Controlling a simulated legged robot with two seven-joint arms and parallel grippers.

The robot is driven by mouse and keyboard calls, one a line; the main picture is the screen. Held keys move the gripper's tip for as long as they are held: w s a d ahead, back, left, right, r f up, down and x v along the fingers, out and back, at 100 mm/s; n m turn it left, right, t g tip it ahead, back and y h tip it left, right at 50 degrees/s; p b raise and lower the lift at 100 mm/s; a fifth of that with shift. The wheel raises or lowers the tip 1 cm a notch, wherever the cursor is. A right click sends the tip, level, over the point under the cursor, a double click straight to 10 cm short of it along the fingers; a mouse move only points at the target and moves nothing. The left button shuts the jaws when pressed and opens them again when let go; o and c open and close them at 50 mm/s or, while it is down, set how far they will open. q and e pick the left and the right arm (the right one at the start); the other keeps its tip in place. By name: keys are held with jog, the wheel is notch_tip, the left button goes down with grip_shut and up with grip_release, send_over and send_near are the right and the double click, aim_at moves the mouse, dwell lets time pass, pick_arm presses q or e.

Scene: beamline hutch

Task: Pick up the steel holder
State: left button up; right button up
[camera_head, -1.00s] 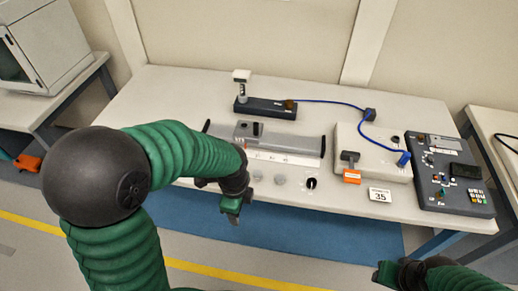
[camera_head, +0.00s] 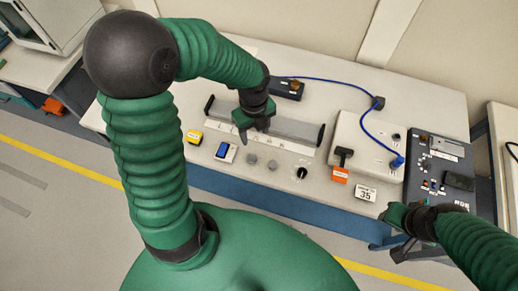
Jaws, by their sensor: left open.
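My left gripper (camera_head: 254,133) is open, fingers pointing down, over the long grey rail (camera_head: 292,128) on the table. Two small grey round pieces (camera_head: 252,159) (camera_head: 272,165) and a small black round piece (camera_head: 301,172) stand in front of the rail. I cannot tell for certain which thing is the steel holder; the grey block seen on the rail earlier is hidden behind my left gripper. My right gripper (camera_head: 395,232) is open and empty, off the table's front edge at the right.
A yellow item (camera_head: 194,137) and a blue-faced box (camera_head: 226,152) lie left of the round pieces. A pale box (camera_head: 365,148) with a blue cable, an orange tag (camera_head: 340,175), a "35" card (camera_head: 365,193) and a dark control panel (camera_head: 438,170) fill the right side.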

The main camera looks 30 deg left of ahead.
pick_arm(q)
notch_tip(320, 180, down, 4)
jog(key=s+f, duration=0.1)
jog(key=s, duration=0.1)
jog(key=b, duration=0.2)
send_over(253, 157)
jog(key=f, duration=0.6)
jog(key=shift+w+a, duration=0.25)
jog(key=shift+w, duration=0.05)
jog(key=f, duration=0.1)
jog(key=s+f, duration=0.1)
jog(key=f, duration=0.1)
jog(key=shift+s+d+f, duration=0.15)
jog(key=shift+d+f, duration=0.1)
jog(key=shift+f, duration=0.2)
jog(key=shift+w+f, duration=0.1)
jog(key=shift+w, duration=0.15)
jog(key=shift+c, duration=0.9)
jog(key=shift+s+a, duration=0.15)
jog(key=shift+a, duration=0.05)
jog(key=c, duration=0.7)
jog(key=shift+d, duration=0.15)
grip_shut()
pick_arm(e)
jog(key=shift+s+a+f, duration=0.1)
jog(key=shift+s+f, duration=0.2)
jog(key=shift+f, duration=0.3)
jog(key=shift+s+a+f, duration=0.1)
jog(key=shift+s+f, duration=0.2)
jog(key=shift+f, duration=0.3)
